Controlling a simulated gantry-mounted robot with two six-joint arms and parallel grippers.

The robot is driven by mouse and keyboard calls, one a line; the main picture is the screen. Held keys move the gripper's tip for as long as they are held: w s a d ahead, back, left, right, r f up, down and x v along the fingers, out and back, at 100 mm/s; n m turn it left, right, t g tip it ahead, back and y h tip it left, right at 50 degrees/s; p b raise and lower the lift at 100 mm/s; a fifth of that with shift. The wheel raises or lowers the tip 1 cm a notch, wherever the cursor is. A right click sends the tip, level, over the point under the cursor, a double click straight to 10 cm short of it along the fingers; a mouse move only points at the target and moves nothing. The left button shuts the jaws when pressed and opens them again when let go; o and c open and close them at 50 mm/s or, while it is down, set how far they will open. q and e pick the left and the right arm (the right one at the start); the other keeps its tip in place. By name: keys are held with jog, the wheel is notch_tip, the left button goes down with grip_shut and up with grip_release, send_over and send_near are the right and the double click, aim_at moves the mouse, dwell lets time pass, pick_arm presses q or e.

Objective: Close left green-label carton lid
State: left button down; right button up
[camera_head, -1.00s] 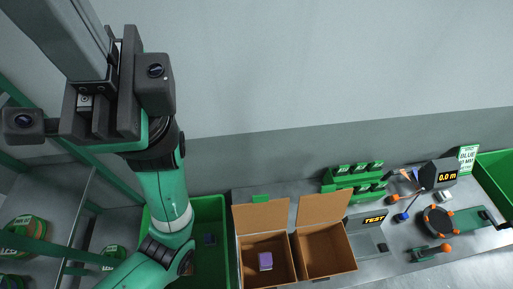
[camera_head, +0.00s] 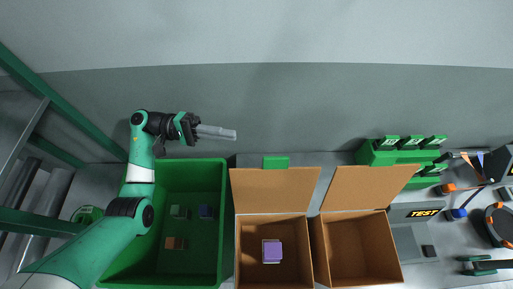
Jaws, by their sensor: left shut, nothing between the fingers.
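The left carton (camera_head: 240,252) is a brown box with its lid (camera_head: 275,190) standing open toward the back. A green label (camera_head: 275,162) shows at the back edge of that lid. A purple block (camera_head: 272,251) lies inside the carton. My left gripper (camera_head: 234,134) is shut and empty, pointing right, above and behind the lid's back left corner and apart from it. My right gripper is not in view.
A second open carton (camera_head: 357,255) stands to the right, its lid (camera_head: 369,189) also up. A green bin (camera_head: 203,255) with several small blocks is on the left. A green rack (camera_head: 375,155) and a TEST sign (camera_head: 421,212) stand farther right.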

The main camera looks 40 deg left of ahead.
pick_arm(q)
jog(key=d+r+p, duration=0.2)
jog(key=d+p, duration=0.3)
jog(key=d, duration=0.6)
jog(key=shift+w+d+p, duration=0.15)
jog(key=shift+w+p, duration=0.25)
jog(key=shift+w, duration=0.05)
